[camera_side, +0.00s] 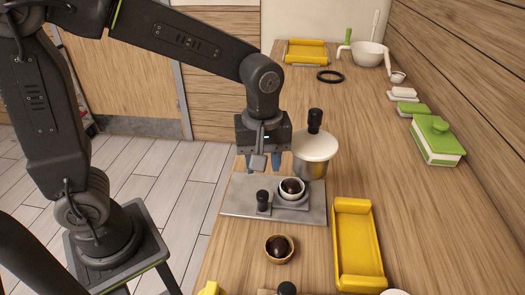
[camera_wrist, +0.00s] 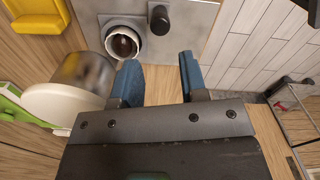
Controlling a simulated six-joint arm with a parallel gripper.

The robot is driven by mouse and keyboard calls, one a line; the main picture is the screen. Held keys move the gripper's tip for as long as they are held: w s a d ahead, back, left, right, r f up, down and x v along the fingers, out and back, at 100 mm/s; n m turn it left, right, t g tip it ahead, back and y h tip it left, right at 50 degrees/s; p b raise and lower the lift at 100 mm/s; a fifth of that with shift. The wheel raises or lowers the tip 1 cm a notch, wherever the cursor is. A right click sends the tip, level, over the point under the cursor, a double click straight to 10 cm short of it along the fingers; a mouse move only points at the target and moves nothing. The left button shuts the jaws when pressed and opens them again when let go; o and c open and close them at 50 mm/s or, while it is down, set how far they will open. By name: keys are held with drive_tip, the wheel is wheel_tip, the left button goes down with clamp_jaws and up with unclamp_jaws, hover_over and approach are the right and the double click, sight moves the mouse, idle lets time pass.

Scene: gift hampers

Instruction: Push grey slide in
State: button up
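A flat grey metal plate (camera_side: 240,198) lies on the wooden counter; it also shows in the wrist view (camera_wrist: 190,45). On it is a small raised grey slide piece (camera_side: 291,205) carrying a white cup (camera_side: 298,194) with a dark round ball (camera_side: 291,186) in it. A black upright knob (camera_side: 263,198) stands just left of the cup; in the wrist view the knob (camera_wrist: 159,19) is right of the cup (camera_wrist: 122,43). My gripper (camera_side: 263,162) is above the plate's far edge, apart from knob and cup. Its blue fingers (camera_wrist: 160,78) are open with nothing between them.
A metal pot with a white lid (camera_side: 316,146) stands close right of my gripper. A wooden bowl (camera_side: 279,259) with a dark ball sits in front of the plate. A yellow tray (camera_side: 343,245) lies at right. Green-white boxes (camera_side: 437,140) line the wall.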

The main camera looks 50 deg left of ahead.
wheel_tip(320, 180, up, 2)
drive_tip(key=shift+r, duration=0.15)
